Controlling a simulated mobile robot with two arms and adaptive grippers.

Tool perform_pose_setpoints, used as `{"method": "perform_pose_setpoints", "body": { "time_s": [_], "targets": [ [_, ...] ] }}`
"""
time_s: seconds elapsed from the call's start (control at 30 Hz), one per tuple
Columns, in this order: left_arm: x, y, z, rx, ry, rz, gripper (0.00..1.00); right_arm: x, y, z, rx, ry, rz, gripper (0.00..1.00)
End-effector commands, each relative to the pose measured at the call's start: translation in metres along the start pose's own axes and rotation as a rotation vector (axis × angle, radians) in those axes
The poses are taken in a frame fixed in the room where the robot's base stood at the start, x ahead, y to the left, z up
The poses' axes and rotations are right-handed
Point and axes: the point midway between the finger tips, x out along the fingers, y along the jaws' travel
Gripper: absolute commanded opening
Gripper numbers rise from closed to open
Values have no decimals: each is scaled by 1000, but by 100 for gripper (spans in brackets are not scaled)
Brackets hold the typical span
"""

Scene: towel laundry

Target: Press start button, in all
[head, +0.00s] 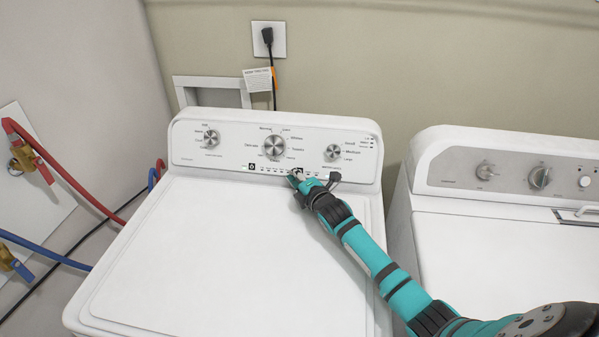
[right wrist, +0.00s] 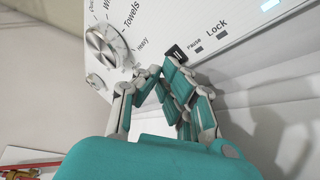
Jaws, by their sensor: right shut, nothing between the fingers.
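The white washer (head: 230,250) has a control panel with a row of small marks along its lower edge. A small black square button (head: 305,182) on this row is partly beside my right gripper (head: 296,176). The right wrist view shows a black button (right wrist: 176,51) with a pause-like symbol, next to the words Pause and Lock. My right gripper (right wrist: 160,70) is shut and empty, its fingertips just at this button's lower edge. I cannot tell whether they touch it. Another black square button (head: 251,166) is farther left on the panel. My left gripper is not in view.
The large centre dial (head: 274,146) is just above my right gripper, between a left dial (head: 211,138) and a right dial (head: 332,152). A second white machine (head: 500,240) stands to the right. Red and blue hoses (head: 70,180) run at the left. The washer lid is clear.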

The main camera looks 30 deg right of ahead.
Motion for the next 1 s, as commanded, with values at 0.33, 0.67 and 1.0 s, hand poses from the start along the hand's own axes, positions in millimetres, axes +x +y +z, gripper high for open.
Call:
{"method": "perform_pose_setpoints", "body": {
  "time_s": [0.33, 0.67, 1.0],
  "targets": [
    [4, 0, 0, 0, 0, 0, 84, 4, -3, 2, 0, 0, -1, 0],
    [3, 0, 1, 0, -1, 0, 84, 4, -2, 2, 1, 0, -1, 0],
    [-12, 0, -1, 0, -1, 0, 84, -7, 5, -3, 0, 0, -2, 0]
  ]
}}
